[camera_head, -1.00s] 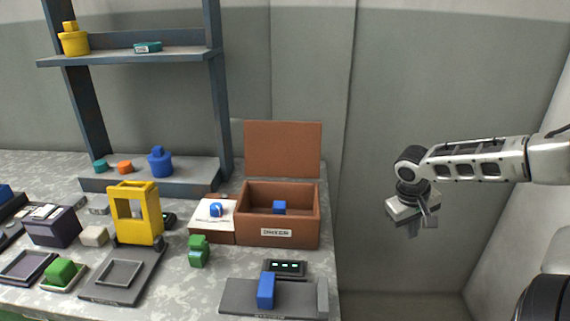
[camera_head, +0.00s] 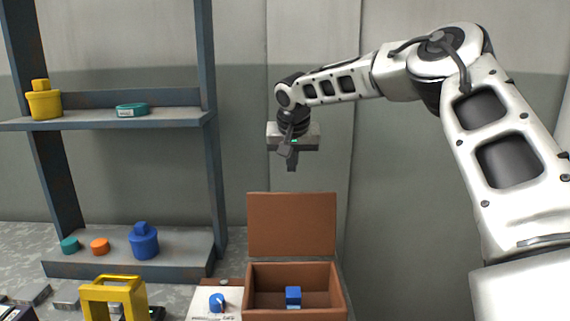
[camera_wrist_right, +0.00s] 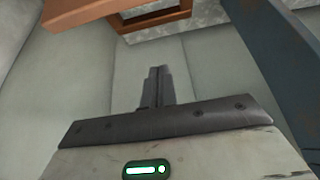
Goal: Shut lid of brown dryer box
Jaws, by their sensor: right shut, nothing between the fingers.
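The brown dryer box (camera_head: 337,312) stands on the table at the bottom of the head view. Its lid (camera_head: 291,224) stands upright at the back, open. A blue block (camera_head: 293,296) lies inside the box. My right gripper (camera_head: 291,166) is above the lid's top edge, apart from it, pointing down, with its fingers shut and empty. In the right wrist view the shut fingers (camera_wrist_right: 158,86) show at the middle, and brown panel edges (camera_wrist_right: 105,14) show at the top. My left gripper is not in view.
A white panel with a blue knob (camera_head: 217,302) adjoins the box on the left. A grey shelf (camera_head: 110,121) stands further left, holding yellow and teal items. A yellow frame (camera_head: 112,296) stands at the front left. The space around my right gripper looks clear.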

